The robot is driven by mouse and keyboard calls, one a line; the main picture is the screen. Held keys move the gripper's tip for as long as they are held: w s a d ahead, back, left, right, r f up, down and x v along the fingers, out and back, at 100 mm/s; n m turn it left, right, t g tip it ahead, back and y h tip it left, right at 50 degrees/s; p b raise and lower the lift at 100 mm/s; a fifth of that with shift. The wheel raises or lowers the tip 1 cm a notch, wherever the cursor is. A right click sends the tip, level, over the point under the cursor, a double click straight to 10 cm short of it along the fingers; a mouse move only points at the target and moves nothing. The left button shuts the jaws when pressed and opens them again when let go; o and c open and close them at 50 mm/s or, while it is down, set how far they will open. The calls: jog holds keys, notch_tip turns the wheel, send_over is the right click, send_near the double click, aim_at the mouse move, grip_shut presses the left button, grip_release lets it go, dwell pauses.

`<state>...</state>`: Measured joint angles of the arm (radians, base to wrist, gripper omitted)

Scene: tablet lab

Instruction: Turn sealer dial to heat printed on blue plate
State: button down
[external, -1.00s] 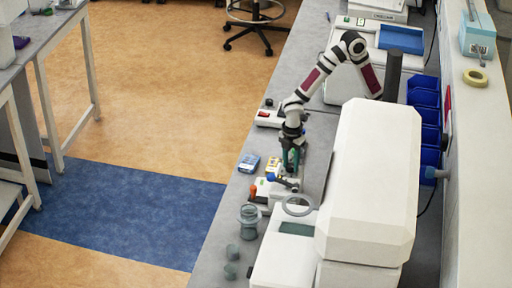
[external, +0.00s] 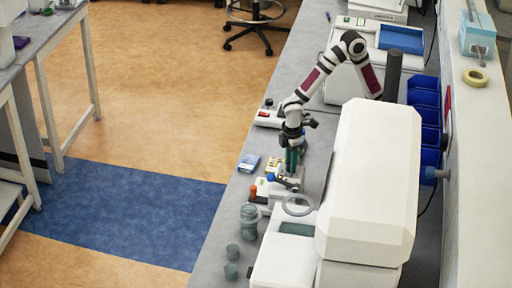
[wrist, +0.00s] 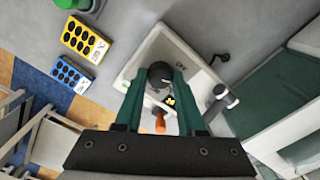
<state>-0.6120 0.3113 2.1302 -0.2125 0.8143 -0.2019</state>
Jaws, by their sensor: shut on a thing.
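The sealer (wrist: 143,65) is a white box, seen from above in the wrist view; it also shows in the external view (external: 265,187) below my arm. Its dark round dial (wrist: 158,72) lies between the green fingers of my gripper (wrist: 156,76), which are shut on it. Small print beside the dial appears to read OFF; the dial's exact setting is too small to read. The blue plate (wrist: 71,75), with dark oval wells, lies left of the sealer. It also shows in the external view (external: 249,162), where its print is unreadable. My gripper in the external view (external: 291,170) points down.
An orange-handled part (wrist: 160,123) and a grey-tipped lever (wrist: 222,95) are close to my fingers. A large white machine (external: 370,180) stands right of the sealer.

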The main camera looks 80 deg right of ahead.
jog(key=shift+m, duration=0.5)
jog(key=c, duration=0.5)
grip_release()
notch_tip(320, 180, up, 16)
jog(key=shift+f, duration=0.1)
jog(key=s+d+f+m+y, duration=0.1)
jog(key=s+d+f+m, duration=0.1)
jog(key=s+d+m, duration=0.3)
jog(key=s+d+f+m, duration=0.3)
jog(key=s+d+m, duration=0.3)
jog(key=s+d, duration=0.2)
jog(key=shift+s+d+f+y, duration=0.35)
jog(key=shift+d+y, duration=0.05)
jog(key=shift+d, duration=0.7)
